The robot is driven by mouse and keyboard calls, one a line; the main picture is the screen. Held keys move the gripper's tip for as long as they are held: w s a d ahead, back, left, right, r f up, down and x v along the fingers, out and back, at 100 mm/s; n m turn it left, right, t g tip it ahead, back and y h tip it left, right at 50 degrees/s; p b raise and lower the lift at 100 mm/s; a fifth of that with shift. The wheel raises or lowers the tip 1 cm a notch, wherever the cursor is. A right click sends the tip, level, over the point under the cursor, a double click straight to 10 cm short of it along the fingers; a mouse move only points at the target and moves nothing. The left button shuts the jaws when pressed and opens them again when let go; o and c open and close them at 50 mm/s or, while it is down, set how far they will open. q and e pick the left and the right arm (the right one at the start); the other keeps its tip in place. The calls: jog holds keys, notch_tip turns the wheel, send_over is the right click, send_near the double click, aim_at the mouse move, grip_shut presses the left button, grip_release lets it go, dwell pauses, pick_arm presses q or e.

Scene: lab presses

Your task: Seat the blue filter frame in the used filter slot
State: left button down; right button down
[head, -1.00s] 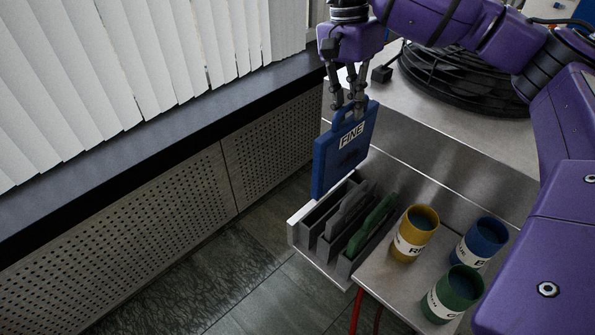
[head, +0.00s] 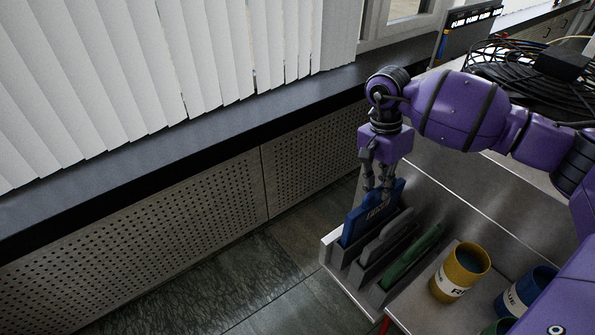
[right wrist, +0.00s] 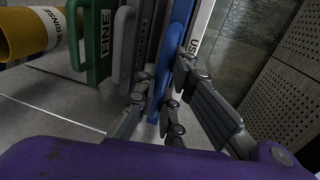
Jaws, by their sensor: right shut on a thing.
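The blue filter frame (head: 352,230) stands upright with its lower part down in the leftmost slot of the grey rack (head: 334,262). Whether it touches the slot bottom is hidden. My right gripper (head: 379,192) is shut on its top handle. In the right wrist view the blue frame (right wrist: 180,45) runs up between my right fingers (right wrist: 165,112), beside a white label starting "US" (right wrist: 197,38). A grey frame (head: 388,238) and a green frame (head: 412,258) stand in the slots to its right. My left gripper is not in view.
A yellow cup (head: 460,272), a blue cup (head: 525,290) and a green cup (head: 498,326) stand right of the rack. A metal wall (head: 455,205) rises behind it. A perforated panel (head: 200,215) is on the left, with open floor between.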

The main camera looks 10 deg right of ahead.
aim_at(378, 196)
notch_tip(378, 196, down, 4)
jog(key=shift+f, duration=0.2)
jog(key=shift+f, duration=0.2)
jog(key=c, duration=1.8)
grip_release()
jog(key=shift+c, duration=0.2)
jog(key=shift+r, duration=0.15)
